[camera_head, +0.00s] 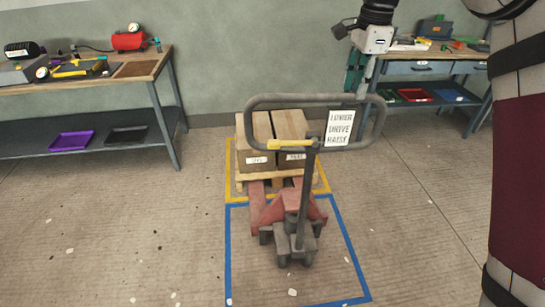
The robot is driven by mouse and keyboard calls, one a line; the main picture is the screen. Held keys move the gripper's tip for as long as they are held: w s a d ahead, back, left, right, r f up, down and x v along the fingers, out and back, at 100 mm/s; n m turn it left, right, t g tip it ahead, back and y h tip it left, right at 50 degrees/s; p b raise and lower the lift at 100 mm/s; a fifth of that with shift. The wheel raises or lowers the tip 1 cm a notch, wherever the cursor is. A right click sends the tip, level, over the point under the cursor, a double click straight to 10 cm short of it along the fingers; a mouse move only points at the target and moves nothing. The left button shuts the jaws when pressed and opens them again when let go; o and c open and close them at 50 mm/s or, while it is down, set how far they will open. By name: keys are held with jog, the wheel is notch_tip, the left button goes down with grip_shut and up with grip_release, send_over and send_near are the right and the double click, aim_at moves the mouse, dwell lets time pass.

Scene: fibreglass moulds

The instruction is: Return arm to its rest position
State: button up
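My gripper (341,29) is at the top of the view, right of centre, on the end of a black ribbed arm section with a pale housing.
Two cardboard boxes (289,127) stand on a pallet inside a yellow floor outline (229,170). A blue outline (228,255) surrounds the jack's front. Workbenches stand left (140,70) and back right (465,55). Floor at lower left is clear apart from small pale flecks.

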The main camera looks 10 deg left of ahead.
jog(key=shift+s+d+r, duration=0.1)
jog(key=shift+s+r, duration=0.15)
jog(key=shift+r, duration=0.6)
